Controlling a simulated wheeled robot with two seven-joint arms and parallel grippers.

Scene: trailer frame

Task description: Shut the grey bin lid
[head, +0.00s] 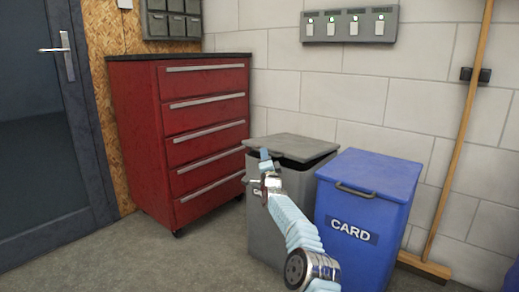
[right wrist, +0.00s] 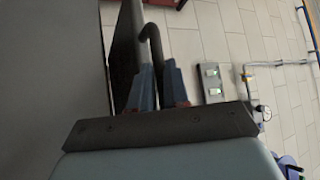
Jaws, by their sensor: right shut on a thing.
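The grey bin (head: 262,238) stands between the red drawer cabinet and the blue bin. Its grey lid (head: 295,146) is slightly raised, with a dark gap under its edge. My right gripper (head: 264,156) is at the lid's front left edge. In the right wrist view, the fingers (right wrist: 161,78) of my right gripper are closed around a dark curved handle (right wrist: 151,38) beside the dark lid panel (right wrist: 124,45). My arm hides part of the bin's front and its label. My left gripper is not in view.
The blue CARD bin (head: 368,200) stands close on the right of the grey bin. The red drawer cabinet (head: 185,130) stands on the left. A broom (head: 455,165) leans against the wall at right. A switch panel (head: 350,24) is above. Floor at front left is clear.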

